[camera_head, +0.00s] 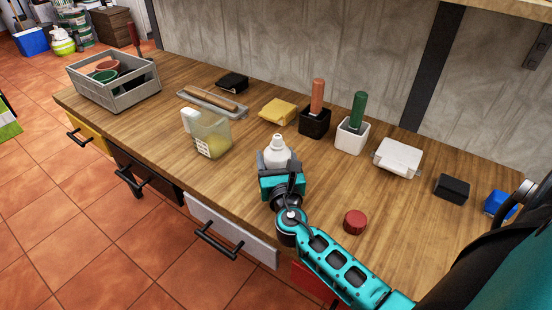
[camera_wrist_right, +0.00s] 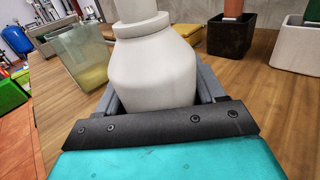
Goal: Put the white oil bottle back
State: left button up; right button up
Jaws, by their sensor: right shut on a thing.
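The white oil bottle (camera_head: 277,153) stands upright at the middle of the wooden counter, near its front edge. My right gripper (camera_head: 275,162) is around it and shut on it. In the right wrist view the bottle (camera_wrist_right: 153,68) fills the middle, between the two grey fingers of the gripper (camera_wrist_right: 157,95). The bottle's base is hidden behind the gripper, so I cannot tell if it touches the counter. My left gripper is not in view.
A clear jug (camera_head: 212,138) with yellow liquid stands left of the bottle. A black pot (camera_head: 315,124) and a white pot (camera_head: 352,137) with upright handles stand behind. A red cap (camera_head: 355,222) lies to the right. A grey crate (camera_head: 117,91) is at the far left.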

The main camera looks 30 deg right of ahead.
jog(key=o, duration=0.7)
jog(key=shift+o, duration=0.2)
jog(key=shift+f, duration=0.15)
jog(key=v, duration=1.3)
jog(key=shift+a, duration=0.1)
